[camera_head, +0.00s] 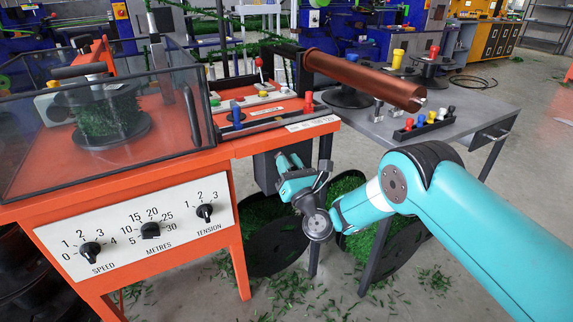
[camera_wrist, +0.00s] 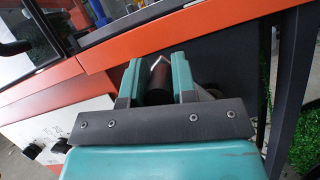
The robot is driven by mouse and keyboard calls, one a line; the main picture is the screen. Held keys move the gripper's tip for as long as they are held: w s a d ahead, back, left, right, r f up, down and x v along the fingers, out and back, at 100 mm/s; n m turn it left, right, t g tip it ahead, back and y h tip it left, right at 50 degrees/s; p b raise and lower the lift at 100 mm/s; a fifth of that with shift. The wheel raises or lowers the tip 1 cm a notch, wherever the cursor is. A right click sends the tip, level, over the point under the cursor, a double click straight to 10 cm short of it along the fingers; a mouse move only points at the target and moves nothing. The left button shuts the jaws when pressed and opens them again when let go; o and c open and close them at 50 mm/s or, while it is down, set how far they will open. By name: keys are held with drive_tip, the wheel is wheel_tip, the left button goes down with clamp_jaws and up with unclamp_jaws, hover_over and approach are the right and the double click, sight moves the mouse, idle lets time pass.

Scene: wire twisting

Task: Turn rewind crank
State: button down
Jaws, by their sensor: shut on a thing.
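My gripper (camera_head: 286,163) reaches in beside the dark box (camera_head: 264,172) below the right end of the orange machine top. In the wrist view my gripper (camera_wrist: 160,75) has its two teal fingers closed around a dark round handle (camera_wrist: 158,82), which appears to be the rewind crank's grip. The rest of the crank is hidden behind my fingers and wrist. The orange machine (camera_head: 150,172) carries a front panel (camera_head: 140,240) with speed, metres and tension knobs.
A copper roll (camera_head: 365,78) juts over the grey side table (camera_head: 462,125), which has coloured pegs. Grey table legs (camera_head: 376,250) and dark reels with green scraps (camera_head: 275,248) stand close below my arm. Open floor lies to the right.

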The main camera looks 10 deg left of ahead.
drive_tip(key=shift+w+d+f, duration=0.1)
drive_tip(key=shift+d+f, duration=0.15)
drive_tip(key=shift+f, duration=0.1)
drive_tip(key=c, duration=0.9)
unclamp_jaws()
drive_tip(key=shift+a, duration=0.1)
drive_tip(key=shift+r, duration=0.1)
drive_tip(key=shift+f+b, duration=0.2)
drive_tip(key=shift+b, duration=0.4)
drive_tip(key=f+b, duration=0.1)
drive_tip(key=b, duration=0.3)
drive_tip(key=shift+s, duration=0.4)
drive_tip(key=b+v, duration=0.5)
drive_tip(key=b, duration=0.5)
drive_tip(key=b+v, duration=0.6)
drive_tip(key=b, duration=0.4)
drive_tip(key=r+b+v, duration=0.1)
drive_tip(key=b+v, duration=0.4)
drive_tip(key=b, duration=0.5)
drive_tip(key=shift+s+d+f, duration=0.15)
drive_tip(key=shift+s+d, duration=0.05)
drive_tip(key=shift+d, duration=0.15)
